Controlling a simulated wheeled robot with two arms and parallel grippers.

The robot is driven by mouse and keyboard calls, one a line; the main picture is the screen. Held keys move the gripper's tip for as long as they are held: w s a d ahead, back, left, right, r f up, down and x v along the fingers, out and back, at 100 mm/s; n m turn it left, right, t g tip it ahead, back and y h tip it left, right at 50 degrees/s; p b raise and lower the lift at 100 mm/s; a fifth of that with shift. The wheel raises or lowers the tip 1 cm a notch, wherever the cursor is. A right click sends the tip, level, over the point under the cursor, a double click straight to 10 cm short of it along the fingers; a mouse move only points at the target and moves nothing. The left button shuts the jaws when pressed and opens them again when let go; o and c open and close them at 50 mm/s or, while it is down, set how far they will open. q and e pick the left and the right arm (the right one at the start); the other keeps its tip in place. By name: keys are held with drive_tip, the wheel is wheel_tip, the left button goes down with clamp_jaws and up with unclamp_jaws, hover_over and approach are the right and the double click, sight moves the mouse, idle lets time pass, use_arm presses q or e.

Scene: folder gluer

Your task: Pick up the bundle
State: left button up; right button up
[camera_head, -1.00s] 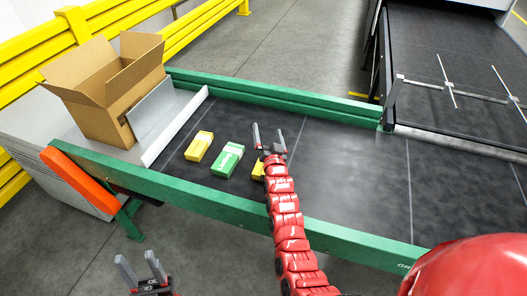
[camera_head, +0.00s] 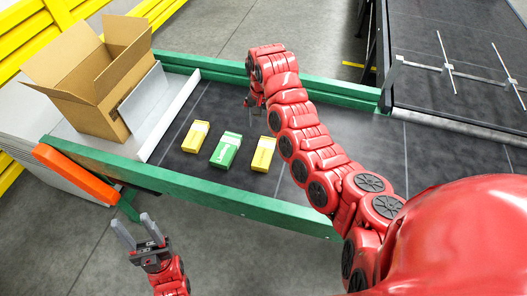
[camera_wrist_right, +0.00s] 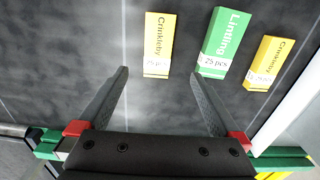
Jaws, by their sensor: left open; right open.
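Three flat bundles lie on the dark conveyor belt: a yellow one (camera_head: 195,136), a green one (camera_head: 226,150) and another yellow one (camera_head: 263,154). In the right wrist view the near-gripper yellow bundle (camera_wrist_right: 158,45) reads "Crinkleby", the green bundle (camera_wrist_right: 223,45) reads "Linting", and the other yellow bundle (camera_wrist_right: 268,62) is at right. My right gripper (camera_head: 254,102) is over the belt, on the far side of the bundles. Its open jaws (camera_wrist_right: 160,73) are empty, with the Crinkleby bundle just beyond the gap between the tips. My left gripper (camera_head: 138,230) is open and empty, in front of the conveyor.
An open cardboard box (camera_head: 92,80) stands on the metal plate at the belt's left end. Green rails (camera_head: 185,187) edge the belt, with an orange piece (camera_head: 72,172) at the near left corner. The belt right of my right arm is clear. A dark machine (camera_head: 455,70) stands behind right.

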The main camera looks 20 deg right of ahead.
drive_tip(key=b, duration=0.6)
hover_over(264, 152)
drive_tip(key=f, duration=1)
drive_tip(key=shift+w+a+f, duration=0.15)
drive_tip(key=shift+w+a, duration=0.05)
drive_tip(key=shift+s+d+f+p, duration=0.1)
drive_tip(key=shift+f+p, duration=0.3)
drive_tip(key=shift+p, duration=0.05)
wheel_tip(264, 152, down, 3)
drive_tip(key=shift+s+d+f+p, duration=0.1)
drive_tip(key=shift+d+p, duration=0.05)
drive_tip(key=shift+p, duration=0.85)
drive_tip(key=shift+f, duration=0.5)
drive_tip(key=c, duration=1.4)
drive_tip(key=shift+r, duration=0.1)
